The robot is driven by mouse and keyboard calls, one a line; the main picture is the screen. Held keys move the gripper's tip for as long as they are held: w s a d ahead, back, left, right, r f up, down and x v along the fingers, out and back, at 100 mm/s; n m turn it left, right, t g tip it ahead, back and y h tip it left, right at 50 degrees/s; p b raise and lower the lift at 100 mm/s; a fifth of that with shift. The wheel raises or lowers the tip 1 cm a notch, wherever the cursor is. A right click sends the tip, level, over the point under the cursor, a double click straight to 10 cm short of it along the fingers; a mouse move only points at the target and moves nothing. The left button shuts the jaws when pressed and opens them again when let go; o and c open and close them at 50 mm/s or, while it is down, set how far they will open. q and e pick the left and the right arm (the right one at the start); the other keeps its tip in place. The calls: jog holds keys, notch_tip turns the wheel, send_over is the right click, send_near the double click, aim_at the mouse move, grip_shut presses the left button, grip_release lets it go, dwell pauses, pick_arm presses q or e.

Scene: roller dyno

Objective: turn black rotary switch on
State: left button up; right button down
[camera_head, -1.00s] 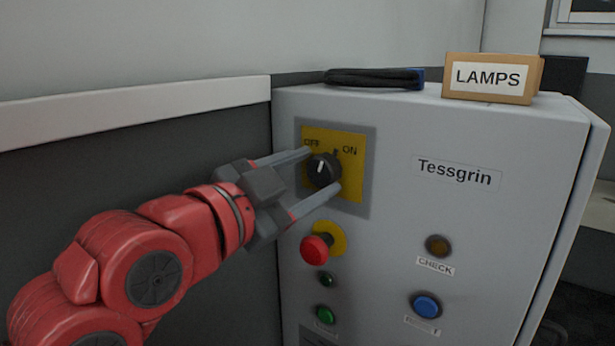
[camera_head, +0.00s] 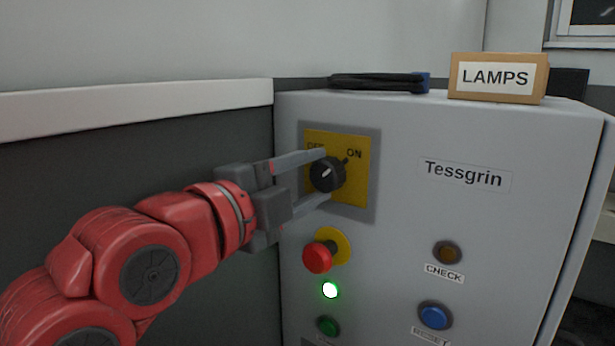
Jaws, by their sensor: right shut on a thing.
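The black rotary switch (camera_head: 327,175) sits on a yellow plate (camera_head: 352,187) marked OFF and ON on the grey cabinet's front. Its white mark points up and to the right, toward ON. My right gripper (camera_head: 326,174) is shut on the switch, one finger above it and one below. The upper finger partly covers the OFF label. My left gripper is out of view.
Below the switch are a red mushroom button (camera_head: 318,257), a brightly lit green lamp (camera_head: 330,290) and a dark green button (camera_head: 327,326). An amber CHECK lamp (camera_head: 447,252) and a blue button (camera_head: 434,316) are to the right. A LAMPS box (camera_head: 497,78) stands on the cabinet (camera_head: 390,262).

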jog(key=shift+a+r, duration=0.2)
jog(key=shift+r, duration=0.1)
jog(key=c, duration=0.7)
grip_release()
jog(key=o, duration=0.4)
jog(key=shift+f, duration=0.15)
jog(key=shift+a, duration=0.1)
